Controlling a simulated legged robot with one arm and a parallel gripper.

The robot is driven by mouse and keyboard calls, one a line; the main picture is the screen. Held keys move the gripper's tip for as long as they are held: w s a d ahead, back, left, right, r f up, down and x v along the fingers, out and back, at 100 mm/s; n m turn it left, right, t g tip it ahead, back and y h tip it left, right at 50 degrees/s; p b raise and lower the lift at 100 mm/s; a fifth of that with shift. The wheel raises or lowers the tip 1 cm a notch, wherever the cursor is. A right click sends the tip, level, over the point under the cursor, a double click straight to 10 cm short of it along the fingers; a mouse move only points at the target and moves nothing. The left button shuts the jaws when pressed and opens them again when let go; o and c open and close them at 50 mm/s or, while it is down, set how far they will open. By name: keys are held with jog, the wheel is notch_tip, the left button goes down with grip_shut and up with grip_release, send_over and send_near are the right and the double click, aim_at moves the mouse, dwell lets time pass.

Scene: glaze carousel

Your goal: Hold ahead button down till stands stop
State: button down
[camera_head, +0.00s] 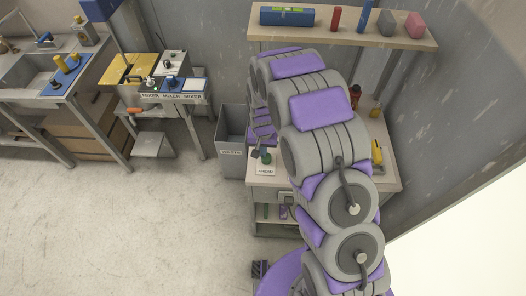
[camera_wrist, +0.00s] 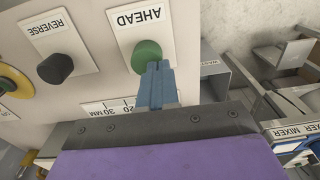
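The green ahead button (camera_wrist: 146,56) sits on a white plate lettered AHEAD on a pale panel in the wrist view. The button also shows small in the head view (camera_head: 266,158). My gripper (camera_wrist: 156,68) has its two blue fingers together, with nothing seen between them. The fingertips overlap the button's lower edge in the picture; I cannot tell whether they press it. The black reverse button (camera_wrist: 55,68) is to the left. The stands cannot be made out; my arm covers much of the bench in the head view.
A yellow-ringed button (camera_wrist: 14,82) is at the panel's left edge, and a millimetre scale (camera_wrist: 107,107) lies below the ahead plate. A grey waste bin (camera_head: 231,152) stands left of the bench. A shelf (camera_head: 420,44) holds several items above. The floor at left is clear.

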jog(key=shift+s+d+f+g, duration=0.15)
jog(key=shift+s+d+f, duration=0.05)
jog(key=shift+s+f, duration=0.3)
jog(key=shift+s+d+f+g, duration=0.2)
jog(key=shift+s+f, duration=0.2)
jog(key=shift+f, duration=0.15)
jog(key=r, duration=0.1)
jog(key=w+r+p, duration=0.1)
jog(key=r+p, duration=0.1)
jog(key=r, duration=0.1)
jog(key=shift+w+a+r, duration=0.1)
jog(key=shift+w+a, duration=0.1)
jog(key=shift+a, duration=0.05)
notch_tip(320, 180, up, 12)
jog(key=p, duration=0.2)
jog(key=shift+w+a, duration=0.15)
jog(key=shift+w, duration=0.05)
jog(key=shift+a, duration=0.15)
